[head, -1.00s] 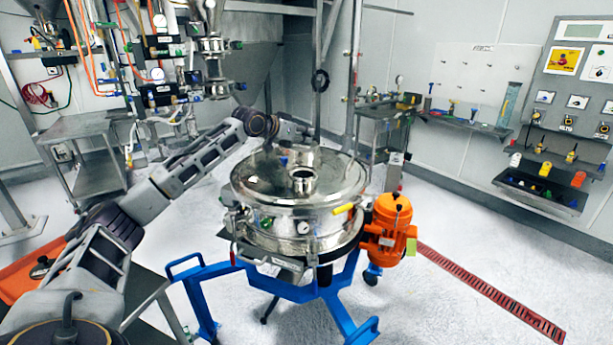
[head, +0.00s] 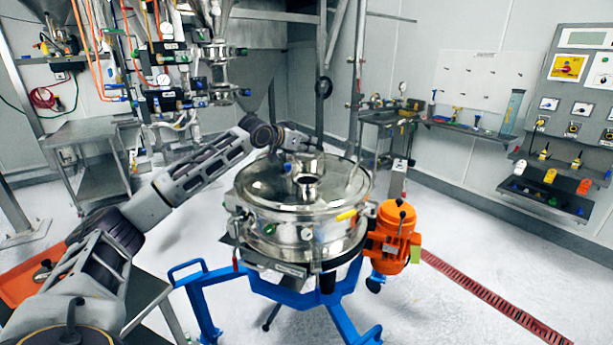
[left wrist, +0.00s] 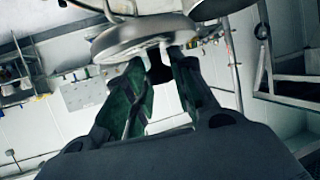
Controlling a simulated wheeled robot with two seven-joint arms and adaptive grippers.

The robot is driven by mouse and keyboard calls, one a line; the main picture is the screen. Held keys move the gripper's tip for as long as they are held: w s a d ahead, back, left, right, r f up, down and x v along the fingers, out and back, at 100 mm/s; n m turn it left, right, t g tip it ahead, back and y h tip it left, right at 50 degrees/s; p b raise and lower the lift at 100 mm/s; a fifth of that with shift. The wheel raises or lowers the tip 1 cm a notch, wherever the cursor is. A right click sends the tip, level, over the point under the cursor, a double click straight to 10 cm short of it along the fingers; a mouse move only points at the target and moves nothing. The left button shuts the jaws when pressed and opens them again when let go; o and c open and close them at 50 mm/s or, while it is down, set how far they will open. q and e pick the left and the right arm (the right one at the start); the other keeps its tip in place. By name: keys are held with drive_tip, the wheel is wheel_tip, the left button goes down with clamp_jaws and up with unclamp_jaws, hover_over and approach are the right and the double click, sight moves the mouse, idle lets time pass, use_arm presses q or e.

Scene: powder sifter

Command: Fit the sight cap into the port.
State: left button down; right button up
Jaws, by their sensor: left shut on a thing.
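The round steel sifter (head: 335,232) stands in the middle of the head view. Its lid has a short open neck (head: 308,187), and a steel cylindrical piece shows just behind it; I cannot tell whether that piece is the cap or another fitting. My left gripper (head: 300,146) is over the back of the lid, its fingers mostly hidden. In the left wrist view the left gripper (left wrist: 158,58) is shut at a round steel disc-shaped piece (left wrist: 145,34), which looks like the sight cap. My right gripper is not in view.
An orange motor (head: 394,238) sits at the sifter's right, on a blue frame (head: 290,287). A steel side table (head: 85,132) stands at the back left. An orange tray (head: 25,282) lies at the left.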

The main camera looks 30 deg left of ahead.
sight(301, 155)
use_arm(q)
wheel_tip(301, 155, down, 4)
drive_tip(key=shift+f, duration=0.75)
drive_tip(key=shift+f+p, duration=0.3)
drive_tip(key=shift+f, duration=1.6)
drive_tip(key=c, duration=1.2)
unclamp_jaws()
drive_tip(key=shift+f, duration=0.15)
